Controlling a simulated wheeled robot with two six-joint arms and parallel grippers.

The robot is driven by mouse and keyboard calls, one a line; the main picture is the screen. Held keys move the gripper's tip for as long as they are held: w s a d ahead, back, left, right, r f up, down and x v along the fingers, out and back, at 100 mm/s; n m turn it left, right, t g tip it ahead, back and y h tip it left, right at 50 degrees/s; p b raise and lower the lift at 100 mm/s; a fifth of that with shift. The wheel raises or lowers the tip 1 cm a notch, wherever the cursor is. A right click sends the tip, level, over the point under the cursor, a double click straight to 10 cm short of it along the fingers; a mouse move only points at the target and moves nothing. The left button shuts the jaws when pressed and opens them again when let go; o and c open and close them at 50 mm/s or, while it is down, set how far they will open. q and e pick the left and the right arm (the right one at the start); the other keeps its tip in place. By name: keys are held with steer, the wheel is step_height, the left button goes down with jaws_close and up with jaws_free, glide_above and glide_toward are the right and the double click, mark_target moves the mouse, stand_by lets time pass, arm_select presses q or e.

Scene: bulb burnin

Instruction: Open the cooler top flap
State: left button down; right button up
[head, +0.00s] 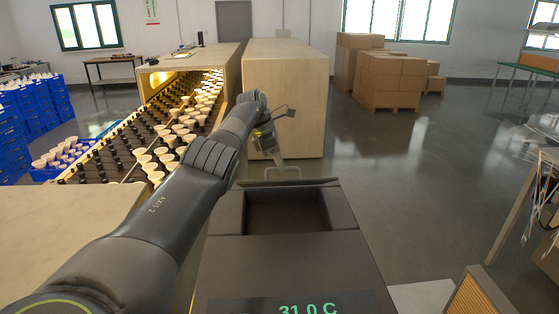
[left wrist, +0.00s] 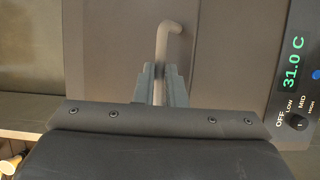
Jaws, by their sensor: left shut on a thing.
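The dark cooler (head: 292,262) stands in front of me, with a green "31.0 C" readout (head: 308,309) on its near face. A dark recess (head: 286,211) shows in its top. The flap (head: 290,184) shows as a thin dark edge at the far side of the recess, and appears raised. A thin bent handle (head: 283,170) sits at that edge. My left gripper (head: 275,158) reaches over from the left. In the left wrist view, its fingers (left wrist: 160,86) are shut on the handle (left wrist: 163,48). My right gripper is out of view.
A conveyor (head: 110,151) with rows of bulbs runs into a wooden housing (head: 188,60) at the left. A pale wooden box (head: 286,95) stands behind the cooler. Blue crates (head: 35,119) are far left. Cartons (head: 388,80) stand at the back right.

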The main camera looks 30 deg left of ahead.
arm_select(q)
steer(key=shift+a+f, duration=0.2)
steer(key=shift+f, duration=0.1)
steer(key=c, duration=1.9)
jaws_free()
steer(key=shift+o, duration=1.3)
steer(key=shift+w+a+f, duration=0.1)
steer(key=shift+w, duration=0.05)
steer(key=shift+o, duration=0.8)
steer(key=shift+w+a+f, duration=0.3)
steer(key=shift+w, duration=0.15)
steer(key=shift+s+d+r, duration=0.15)
steer(key=shift+d+r, duration=0.05)
steer(key=shift+r, duration=0.1)
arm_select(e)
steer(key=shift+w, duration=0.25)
arm_select(q)
steer(key=shift+r, duration=0.1)
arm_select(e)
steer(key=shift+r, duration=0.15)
